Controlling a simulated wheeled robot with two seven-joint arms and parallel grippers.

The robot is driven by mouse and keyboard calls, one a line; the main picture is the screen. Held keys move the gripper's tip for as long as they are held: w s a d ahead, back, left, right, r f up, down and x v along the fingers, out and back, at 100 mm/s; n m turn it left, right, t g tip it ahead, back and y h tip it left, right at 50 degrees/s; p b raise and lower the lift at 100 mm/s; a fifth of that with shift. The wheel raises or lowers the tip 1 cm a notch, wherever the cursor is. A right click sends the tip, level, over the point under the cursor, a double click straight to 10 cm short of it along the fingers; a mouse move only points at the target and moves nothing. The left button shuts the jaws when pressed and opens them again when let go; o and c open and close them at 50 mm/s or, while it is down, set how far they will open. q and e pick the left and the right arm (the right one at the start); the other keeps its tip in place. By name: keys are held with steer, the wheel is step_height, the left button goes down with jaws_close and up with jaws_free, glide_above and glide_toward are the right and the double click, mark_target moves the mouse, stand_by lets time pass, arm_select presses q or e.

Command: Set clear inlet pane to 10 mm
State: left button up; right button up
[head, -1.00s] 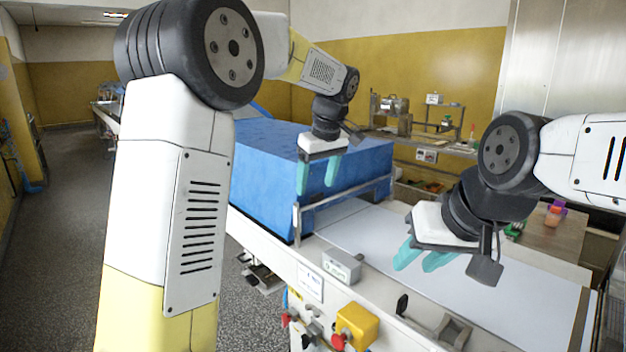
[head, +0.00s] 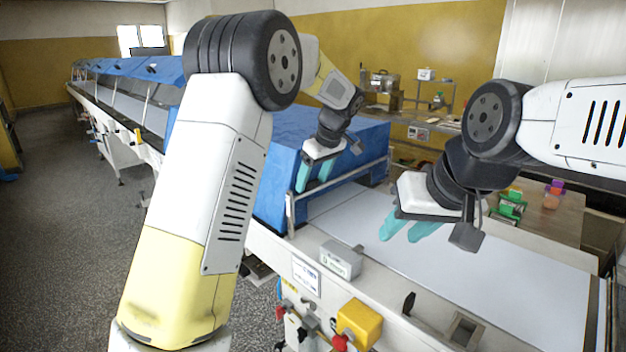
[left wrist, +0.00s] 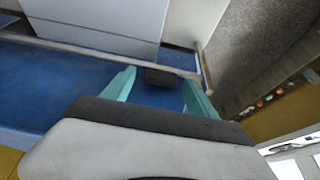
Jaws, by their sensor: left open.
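A metal frame (head: 340,182) with a crossbar and side posts stands at the near end of the blue cover (head: 280,190), across the white belt (head: 450,265). The clear pane itself is hard to make out there. My left gripper (head: 314,184) is open and empty, fingers pointing down, close to the top edge of the cover by the frame; I cannot tell if it touches. In the left wrist view its two teal fingers (left wrist: 158,92) stand apart over blue, with a rail beyond. My right gripper (head: 406,232) is open and empty above the belt.
A grey box (head: 340,260) and a yellow box (head: 359,322) with a red button sit on the belt's near side. A side table (head: 570,215) with small coloured items stands at right. Open floor (head: 70,240) lies at left.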

arm_select(q)
steer(key=shift+a+f, duration=0.1)
steer(key=shift+f, duration=0.1)
jaws_close()
steer(key=shift+f, duration=1.5)
jaws_free()
steer(key=shift+r, duration=0.15)
glide_toward(313, 189)
steer(key=shift+x, duration=1.05)
